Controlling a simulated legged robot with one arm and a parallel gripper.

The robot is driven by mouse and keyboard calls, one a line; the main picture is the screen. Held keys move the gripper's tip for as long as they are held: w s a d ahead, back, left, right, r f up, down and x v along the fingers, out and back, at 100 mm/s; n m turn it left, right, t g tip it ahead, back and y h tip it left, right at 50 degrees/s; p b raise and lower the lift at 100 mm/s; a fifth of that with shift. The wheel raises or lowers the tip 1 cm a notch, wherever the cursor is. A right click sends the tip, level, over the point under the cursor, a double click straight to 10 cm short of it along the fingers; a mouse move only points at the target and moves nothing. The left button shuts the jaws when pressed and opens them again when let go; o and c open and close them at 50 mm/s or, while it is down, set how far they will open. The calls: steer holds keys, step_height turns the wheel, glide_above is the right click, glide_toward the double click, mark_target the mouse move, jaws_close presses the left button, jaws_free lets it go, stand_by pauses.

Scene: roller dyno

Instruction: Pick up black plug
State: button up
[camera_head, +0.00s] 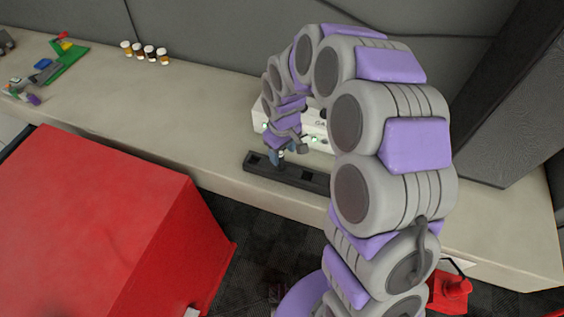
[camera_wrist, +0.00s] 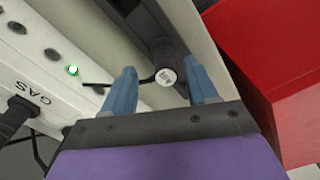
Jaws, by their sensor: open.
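The black plug (camera_wrist: 163,55) stands in the dark strip (camera_wrist: 141,20) in the wrist view. Its pale round end faces the camera and a thin black cable runs off to the left. My gripper (camera_wrist: 161,66) has its two blue fingers apart, one on each side of the plug. I cannot tell whether either finger touches it. In the head view my gripper (camera_head: 279,154) is over the strip (camera_head: 310,181), and the plug is mostly hidden there by the gripper.
A white box marked GAS (camera_wrist: 45,85), with a lit green light and another black connector (camera_wrist: 14,118), stands beside the strip. A large red box (camera_head: 110,220) is in front of the bench (camera_head: 170,125). Small bottles (camera_head: 138,50) and coloured parts (camera_head: 62,62) lie at the back left.

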mark_target(280, 160)
steer(key=f, duration=0.2)
steer(key=a+f+b, duration=0.1)
steer(key=f, duration=0.2)
steer(key=shift+w+f, duration=0.1)
steer(key=shift+f, duration=0.05)
steer(key=shift+d, duration=0.15)
steer(key=shift+d, duration=0.15)
steer(key=c, duration=0.3)
steer(key=shift+a, duration=0.25)
steer(key=c, duration=0.7)
steer(key=shift+r, duration=0.2)
